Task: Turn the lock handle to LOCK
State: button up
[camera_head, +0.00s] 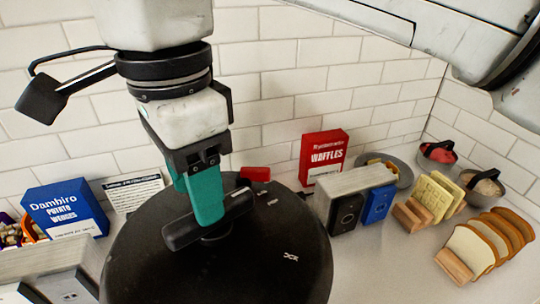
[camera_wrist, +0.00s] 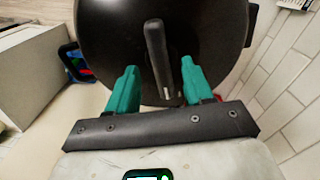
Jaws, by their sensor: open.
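A large round black lid (camera_head: 270,260) fills the middle of the head view, and it also shows in the wrist view (camera_wrist: 215,40). A dark bar-shaped lock handle (camera_head: 182,236) lies across its top, with pale markings on the lid to the right. My gripper (camera_head: 208,214) points down at the handle, with its teal fingers apart. In the wrist view the handle (camera_wrist: 155,45) runs between the two spread fingers, with a gap on each side. The near finger hides the handle's middle in the head view.
A red block (camera_head: 255,173) is at the lid's back edge. A silver toaster (camera_head: 345,200), a red waffles box (camera_head: 323,155) and bread slices (camera_head: 470,248) stand to the right. A blue potato wedges box (camera_head: 65,208) stands left. A tiled wall is close behind.

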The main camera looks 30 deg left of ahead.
jog(key=shift+f, duration=1.8)
jog(key=shift+c, duration=0.4)
grip_shut()
